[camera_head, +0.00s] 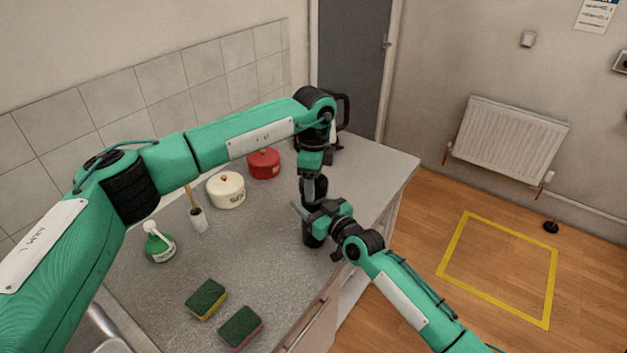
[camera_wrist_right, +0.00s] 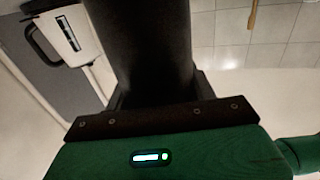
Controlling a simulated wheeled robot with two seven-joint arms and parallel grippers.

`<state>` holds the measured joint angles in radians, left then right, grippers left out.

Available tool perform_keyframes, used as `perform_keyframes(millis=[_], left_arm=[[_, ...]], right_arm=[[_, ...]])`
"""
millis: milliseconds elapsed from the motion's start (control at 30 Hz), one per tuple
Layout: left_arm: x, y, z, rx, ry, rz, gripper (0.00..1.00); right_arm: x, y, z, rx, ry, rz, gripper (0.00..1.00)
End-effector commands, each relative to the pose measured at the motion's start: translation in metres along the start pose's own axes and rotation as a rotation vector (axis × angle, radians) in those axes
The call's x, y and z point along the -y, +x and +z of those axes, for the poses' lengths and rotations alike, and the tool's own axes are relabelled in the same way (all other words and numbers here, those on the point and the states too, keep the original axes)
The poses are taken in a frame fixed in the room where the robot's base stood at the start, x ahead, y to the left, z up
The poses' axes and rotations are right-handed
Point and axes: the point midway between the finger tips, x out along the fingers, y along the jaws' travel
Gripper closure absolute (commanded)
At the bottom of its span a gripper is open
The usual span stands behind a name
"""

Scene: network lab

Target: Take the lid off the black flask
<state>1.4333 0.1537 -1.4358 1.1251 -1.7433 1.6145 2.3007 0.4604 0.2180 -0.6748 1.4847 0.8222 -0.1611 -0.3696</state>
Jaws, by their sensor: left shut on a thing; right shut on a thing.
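The black flask (camera_head: 312,240) stands upright near the right edge of the counter; its dark body also fills the middle of the right wrist view (camera_wrist_right: 152,45). My right gripper (camera_head: 316,212) comes in from the right and is shut around the flask's body. My left gripper (camera_head: 313,176) points down from above and is shut on the lid at the flask's top. The lid is largely hidden by the left jaws, and I cannot tell whether it is still seated on the flask.
On the grey counter (camera_head: 262,225) are a red pot (camera_head: 263,163), a cream pot (camera_head: 226,190), a brush in a white holder (camera_head: 199,220), a green bottle (camera_head: 159,246) and two sponges (camera_head: 206,299) (camera_head: 240,328). A dark-handled appliance (camera_head: 343,108) stands behind my left wrist.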

Motion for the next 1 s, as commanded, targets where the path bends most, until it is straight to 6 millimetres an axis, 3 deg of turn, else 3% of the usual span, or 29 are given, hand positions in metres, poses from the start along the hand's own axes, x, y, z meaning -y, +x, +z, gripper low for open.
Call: perform_keyframes(millis=[1000], left_arm=[[0.000, -0.022, 0.000, 0.000, 0.001, 0.000, 0.66]], right_arm=[[0.000, 0.000, 0.002, 0.003, 0.000, 0.000, 1.00]])
